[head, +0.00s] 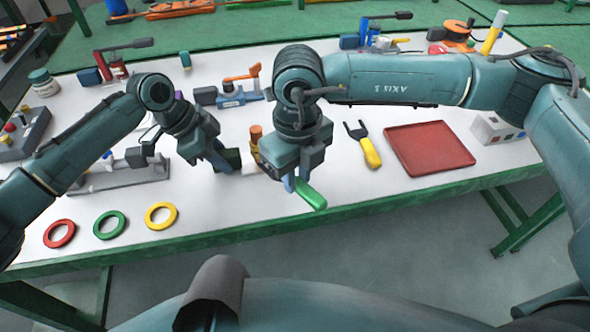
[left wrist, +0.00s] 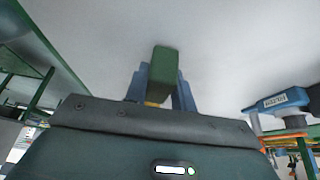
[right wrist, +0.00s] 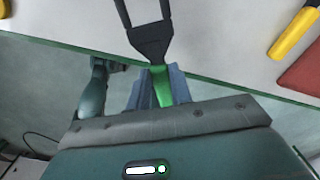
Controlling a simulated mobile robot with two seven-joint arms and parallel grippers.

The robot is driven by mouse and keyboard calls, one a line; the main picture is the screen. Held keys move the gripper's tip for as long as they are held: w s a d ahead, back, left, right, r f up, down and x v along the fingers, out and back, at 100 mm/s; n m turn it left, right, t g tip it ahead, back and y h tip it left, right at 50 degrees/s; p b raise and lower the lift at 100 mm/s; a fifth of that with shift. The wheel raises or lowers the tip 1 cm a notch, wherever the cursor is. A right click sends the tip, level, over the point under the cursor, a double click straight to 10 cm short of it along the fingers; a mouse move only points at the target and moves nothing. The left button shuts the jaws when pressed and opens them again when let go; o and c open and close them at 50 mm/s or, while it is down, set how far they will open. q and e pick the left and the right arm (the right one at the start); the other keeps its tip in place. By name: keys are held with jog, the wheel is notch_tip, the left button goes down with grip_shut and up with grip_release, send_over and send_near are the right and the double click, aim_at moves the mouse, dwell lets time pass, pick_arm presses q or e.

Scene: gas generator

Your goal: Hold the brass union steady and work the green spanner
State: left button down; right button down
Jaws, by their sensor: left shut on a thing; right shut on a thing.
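My left gripper (head: 224,164) is shut on a dark green block (head: 233,158). In the left wrist view the block (left wrist: 164,72) stands between the blue fingers, with a small brass-coloured bit (left wrist: 152,104) below it. A copper and brass upright piece (head: 256,134), which looks like the union, stands between my two grippers; its lower part is hidden. My right gripper (head: 291,184) is shut on the handle of the green spanner (head: 313,196). In the right wrist view its dark forked head (right wrist: 150,38) points away; the prong tips are cut off, so I cannot tell what they touch.
A yellow-handled spanner (head: 369,152) and a red tray (head: 428,170) lie to the right. Red (head: 60,233), green (head: 109,224) and yellow (head: 161,216) rings lie at the front left. A blue vice-like tool (head: 232,97) stands behind. The table's front edge is close to my right gripper.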

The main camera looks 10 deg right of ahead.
jog(key=shift+r, duration=2.55)
pick_arm(q)
jog(key=c, duration=1.1)
grip_release()
jog(key=v, duration=1.2)
